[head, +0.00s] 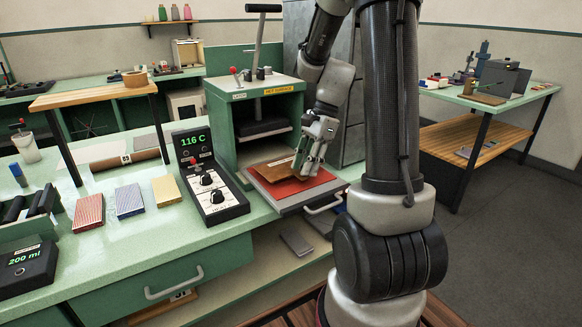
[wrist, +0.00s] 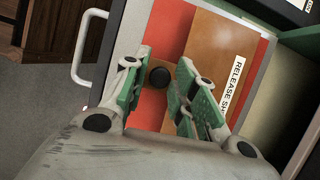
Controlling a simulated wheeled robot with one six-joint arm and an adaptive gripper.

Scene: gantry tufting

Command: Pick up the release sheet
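The release sheet (wrist: 222,45) is a flat brown sheet with a white label reading "RELEASE SH", the rest hidden by my gripper. A round black knob (wrist: 158,77) sits at its near side, seemingly on a brown tab. The sheet (head: 274,167) lies on a red pad (head: 296,186) on the pulled-out tray of the green press. My gripper (wrist: 163,62) is open, pointing down over the sheet's edge, with the knob between its fingers in the wrist view. In the head view my gripper (head: 307,170) covers part of the sheet. I cannot tell whether the fingers touch the knob.
The green press (head: 225,140) stands directly behind the tray, its opening facing it. A control box (head: 210,190) reading 116 C is left of the tray. Colored blocks (head: 129,200) lie farther left. A white handle (wrist: 92,45) projects from the tray's front.

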